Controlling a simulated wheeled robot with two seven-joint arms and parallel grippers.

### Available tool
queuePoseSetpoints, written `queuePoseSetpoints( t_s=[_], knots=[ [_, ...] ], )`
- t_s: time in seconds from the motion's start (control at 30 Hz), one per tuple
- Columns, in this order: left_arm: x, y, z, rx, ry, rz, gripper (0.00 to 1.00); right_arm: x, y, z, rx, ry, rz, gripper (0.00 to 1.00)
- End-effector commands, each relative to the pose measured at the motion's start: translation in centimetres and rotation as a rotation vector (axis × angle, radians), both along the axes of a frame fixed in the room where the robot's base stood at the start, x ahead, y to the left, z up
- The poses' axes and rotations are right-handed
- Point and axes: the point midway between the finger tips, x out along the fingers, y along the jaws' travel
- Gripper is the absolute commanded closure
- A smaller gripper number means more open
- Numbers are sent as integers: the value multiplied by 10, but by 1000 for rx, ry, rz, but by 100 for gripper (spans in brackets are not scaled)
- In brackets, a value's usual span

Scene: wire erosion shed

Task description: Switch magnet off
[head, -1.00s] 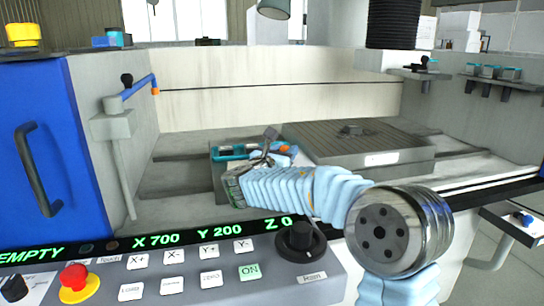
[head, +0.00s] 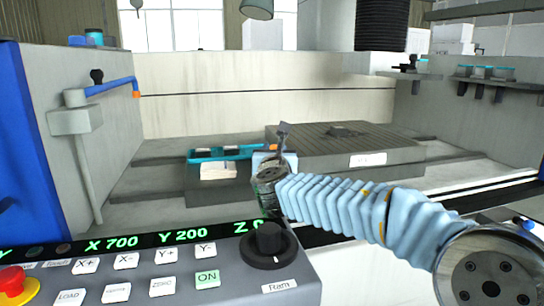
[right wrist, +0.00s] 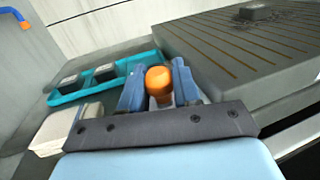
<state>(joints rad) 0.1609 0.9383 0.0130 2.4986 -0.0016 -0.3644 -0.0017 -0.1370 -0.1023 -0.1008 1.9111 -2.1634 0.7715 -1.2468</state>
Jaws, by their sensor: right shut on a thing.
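The magnet is a grey grooved block (head: 345,142) with a white label on its front side, standing on the machine bed. An orange knob (right wrist: 158,79) shows in the right wrist view, just off the block's left side. My right gripper (right wrist: 160,90) has its blue fingers on either side of this knob and is shut on it. In the head view the right gripper (head: 264,155) is at the block's left end, and my wrist hides most of the handle. My left gripper is not in view.
A teal tray (right wrist: 103,80) with dark pieces and a pale block (right wrist: 62,130) lie left of the gripper. A small dark part (head: 345,131) sits on the magnet. A control panel (head: 150,275) is in front. A blue lever (head: 110,87) stands at left.

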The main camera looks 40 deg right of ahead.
Motion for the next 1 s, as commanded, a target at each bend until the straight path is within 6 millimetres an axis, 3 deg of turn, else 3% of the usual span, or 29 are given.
queuePoseSetpoints(
  t_s=[0.03, 0.4, 0.97, 1.0],
  knots=[
    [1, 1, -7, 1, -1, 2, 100, 0, -1, -9, 4, 9, 20, 100],
    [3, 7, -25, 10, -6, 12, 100, -3, -9, -9, 4, 12, 152, 100],
    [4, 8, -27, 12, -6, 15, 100, -4, -10, -7, 2, 13, 182, 100],
    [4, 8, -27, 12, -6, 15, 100, -4, -10, -7, 2, 13, 182, 64]
  ],
)
